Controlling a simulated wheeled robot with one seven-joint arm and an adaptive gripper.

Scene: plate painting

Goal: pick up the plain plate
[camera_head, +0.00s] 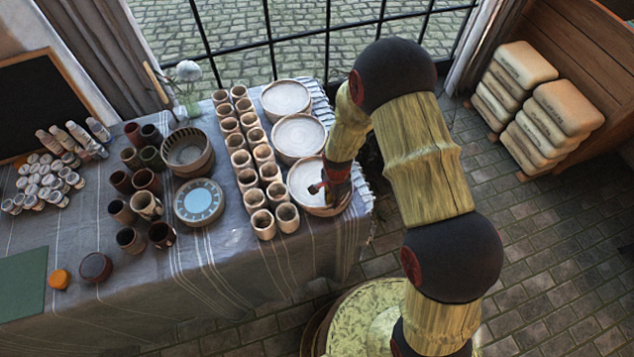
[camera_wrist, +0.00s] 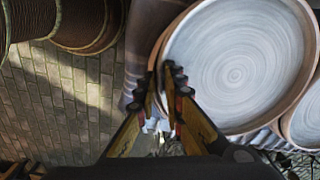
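Three pale plain plates with brown rims stand in a row near the table's right end. The nearest plain plate (camera_head: 302,178) is partly covered by my gripper (camera_head: 324,185) in the head view. In the wrist view, the plain plate (camera_wrist: 238,70) fills the upper right, with a spiral pattern on its pale face. My gripper (camera_wrist: 164,72) is at its left rim there, its two fingertips close together with the rim between them. It appears shut on the rim. The plate lies flat; whether it clears the table is hidden.
Two more pale plates (camera_head: 299,136) (camera_head: 285,97) stand behind it. Rows of clay cups (camera_head: 262,222) are close on its left. A blue patterned plate (camera_head: 198,203) and a slatted bowl (camera_head: 187,151) stand farther left. A barred window is behind the table.

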